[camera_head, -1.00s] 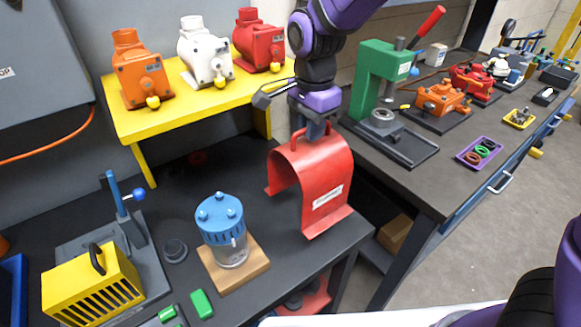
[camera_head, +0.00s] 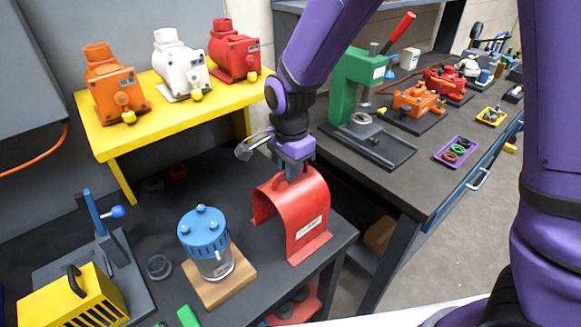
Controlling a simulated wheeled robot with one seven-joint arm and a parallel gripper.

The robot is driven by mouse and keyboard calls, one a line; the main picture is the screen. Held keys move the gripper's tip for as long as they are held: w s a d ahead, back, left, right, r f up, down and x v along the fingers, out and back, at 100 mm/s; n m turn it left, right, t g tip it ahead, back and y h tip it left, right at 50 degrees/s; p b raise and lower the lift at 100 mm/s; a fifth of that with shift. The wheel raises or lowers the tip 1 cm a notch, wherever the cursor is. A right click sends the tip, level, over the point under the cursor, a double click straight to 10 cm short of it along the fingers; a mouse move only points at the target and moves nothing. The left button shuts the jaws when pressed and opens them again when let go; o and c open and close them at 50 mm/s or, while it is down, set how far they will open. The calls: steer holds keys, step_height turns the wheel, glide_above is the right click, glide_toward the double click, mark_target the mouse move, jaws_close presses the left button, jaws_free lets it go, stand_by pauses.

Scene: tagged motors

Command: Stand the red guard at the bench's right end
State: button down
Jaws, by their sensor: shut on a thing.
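The red guard (camera_head: 305,222) is an arched red cover with a white label and a top handle. It is upright at the right end of the dark bench (camera_head: 262,262); its lower edges appear at the bench top, but I cannot tell whether it bears on it. My gripper (camera_head: 293,170) is above the guard, shut on its handle, with the fingertips mostly hidden by the purple wrist.
A blue-lidded clear pot (camera_head: 207,240) on a wooden base (camera_head: 215,287) stands left of the guard. A yellow shelf (camera_head: 150,130) with orange, white and red motors is behind. A green press (camera_head: 355,85) stands on the neighbouring bench to the right, across a gap.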

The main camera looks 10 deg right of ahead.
steer(key=c, duration=1.2)
jaws_free()
steer(key=shift+f, duration=0.1)
step_height(320, 180, up, 12)
steer(key=s+d+r+n+t+y, duration=0.1)
steer(key=s+d+r+n, duration=0.15)
steer(key=d+r, duration=0.35)
steer(key=s+d+r+n+t, duration=0.1)
steer(key=s+d+r+n, duration=0.15)
steer(key=d, duration=0.55)
steer(key=shift+s+d+r+n+t+h, duration=0.15)
steer(key=shift+s+d+r+n+t, duration=0.65)
steer(key=shift+s+d, duration=1.25)
steer(key=shift+s+d+r+n+t+h, duration=0.25)
steer(key=shift+s+d+n, duration=1.15)
steer(key=shift+s, duration=1.2)
steer(key=shift+s+d+r+n+t+h, duration=0.1)
steer(key=shift+s+d+r+n+t, duration=0.65)
steer(key=shift+s+d, duration=1.35)
steer(key=shift+s+a+f, duration=0.15)
steer(key=shift+s+a, duration=0.05)
